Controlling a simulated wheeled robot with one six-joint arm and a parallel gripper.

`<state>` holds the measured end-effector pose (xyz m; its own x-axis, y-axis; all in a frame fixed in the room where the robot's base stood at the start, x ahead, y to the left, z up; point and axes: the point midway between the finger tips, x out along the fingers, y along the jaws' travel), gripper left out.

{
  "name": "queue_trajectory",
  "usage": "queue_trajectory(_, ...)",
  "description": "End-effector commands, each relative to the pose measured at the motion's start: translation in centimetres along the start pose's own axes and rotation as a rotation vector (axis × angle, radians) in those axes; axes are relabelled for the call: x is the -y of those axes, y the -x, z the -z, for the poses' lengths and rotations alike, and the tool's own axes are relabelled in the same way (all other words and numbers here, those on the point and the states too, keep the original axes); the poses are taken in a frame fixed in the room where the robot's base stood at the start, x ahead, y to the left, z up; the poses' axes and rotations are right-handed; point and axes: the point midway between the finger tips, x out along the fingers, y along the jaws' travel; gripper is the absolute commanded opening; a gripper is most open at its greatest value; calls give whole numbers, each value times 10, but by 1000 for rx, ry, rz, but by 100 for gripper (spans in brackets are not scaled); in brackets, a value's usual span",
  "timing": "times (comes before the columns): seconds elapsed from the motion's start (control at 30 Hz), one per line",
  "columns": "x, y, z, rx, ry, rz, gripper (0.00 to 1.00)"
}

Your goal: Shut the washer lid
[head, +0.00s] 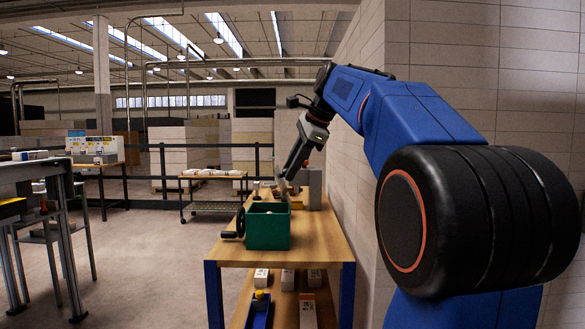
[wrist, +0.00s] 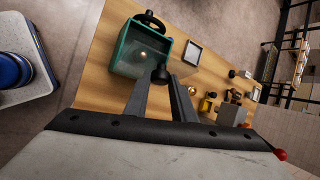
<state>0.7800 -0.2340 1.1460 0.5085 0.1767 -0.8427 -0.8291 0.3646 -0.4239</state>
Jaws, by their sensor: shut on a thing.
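The washer is a green box (head: 268,230) with a black crank on its left side, standing on a wooden bench. The wrist view shows the green box (wrist: 122,50) from above, with its inside and a small pale round thing visible. My gripper (head: 288,179) is just above and behind the box in the head view. In the wrist view its two fingers (wrist: 162,80) close around a dark round knob (wrist: 160,73) at the box's edge. The knob seems to belong to the lid, but the lid panel itself is hard to make out.
The wooden bench (head: 311,244) carries a grey block (head: 311,188) behind the washer; the wrist view also shows a framed plate (wrist: 192,53) and several small items. A block wall runs close on the right. A table (head: 20,166) stands left across open floor.

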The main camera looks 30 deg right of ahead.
Motion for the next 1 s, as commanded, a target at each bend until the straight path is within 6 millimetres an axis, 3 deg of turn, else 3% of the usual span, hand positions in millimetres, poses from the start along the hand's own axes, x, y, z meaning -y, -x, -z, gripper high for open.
queue_trajectory(0.73,4,-28,-42,-358,136,-129,0)
queue_trajectory(1.0,3,-43,-53,-351,131,-127,0)
